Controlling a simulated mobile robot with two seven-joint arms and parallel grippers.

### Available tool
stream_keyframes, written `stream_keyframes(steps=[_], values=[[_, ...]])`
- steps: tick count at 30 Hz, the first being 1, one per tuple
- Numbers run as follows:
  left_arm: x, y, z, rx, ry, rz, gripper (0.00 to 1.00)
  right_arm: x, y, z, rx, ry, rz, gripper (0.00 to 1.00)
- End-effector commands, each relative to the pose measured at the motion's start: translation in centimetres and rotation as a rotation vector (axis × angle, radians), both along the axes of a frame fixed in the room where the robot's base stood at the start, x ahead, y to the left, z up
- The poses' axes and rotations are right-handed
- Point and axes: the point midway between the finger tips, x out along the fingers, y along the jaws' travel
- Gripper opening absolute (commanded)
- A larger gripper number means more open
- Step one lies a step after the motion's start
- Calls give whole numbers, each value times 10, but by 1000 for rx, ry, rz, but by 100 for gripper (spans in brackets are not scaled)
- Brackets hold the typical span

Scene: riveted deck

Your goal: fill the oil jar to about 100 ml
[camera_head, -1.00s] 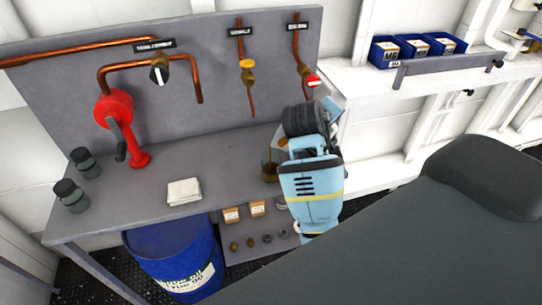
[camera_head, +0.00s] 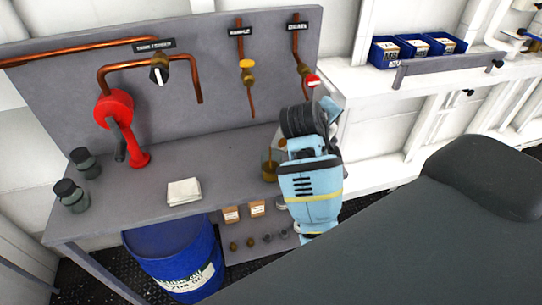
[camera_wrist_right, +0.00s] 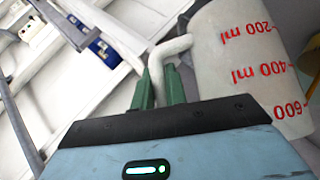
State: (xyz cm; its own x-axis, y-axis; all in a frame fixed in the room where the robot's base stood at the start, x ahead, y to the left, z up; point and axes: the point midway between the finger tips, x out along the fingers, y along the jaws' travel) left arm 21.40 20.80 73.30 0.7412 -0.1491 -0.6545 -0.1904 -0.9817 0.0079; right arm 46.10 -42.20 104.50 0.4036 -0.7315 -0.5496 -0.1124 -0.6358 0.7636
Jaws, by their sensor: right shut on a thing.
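A clear jar with amber contents (camera_head: 268,168) stands on the bench, partly hidden behind my right arm. Its level cannot be read. My right gripper (camera_wrist_right: 160,82) is shut on the bent handle of a whitish measuring jug (camera_wrist_right: 235,60) with red marks of 200, 400 and 600 ml, which appear upside down in the right wrist view. The jug's inside is not visible. In the head view my wrist hides the fingers and most or all of the jug. Copper pipes carry a black-and-white valve (camera_head: 159,73), a yellow valve (camera_head: 247,67) and a red valve (camera_head: 313,81). My left gripper is out of view.
A blue oil drum (camera_head: 172,258) stands below. Blue bins (camera_head: 420,48) sit on the right shelf. The bench middle is clear.

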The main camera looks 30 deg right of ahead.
Motion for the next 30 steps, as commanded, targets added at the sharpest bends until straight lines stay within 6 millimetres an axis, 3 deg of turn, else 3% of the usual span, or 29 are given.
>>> stream_keyframes(steps=[14, 21, 30], values=[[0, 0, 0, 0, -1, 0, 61, 0, 0, 2, -9, 0, 0, 0], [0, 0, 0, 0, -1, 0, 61, -10, -20, 5, 238, -129, -1, 0], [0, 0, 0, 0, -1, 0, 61, -12, -23, 1, 263, -139, -1, 0]])
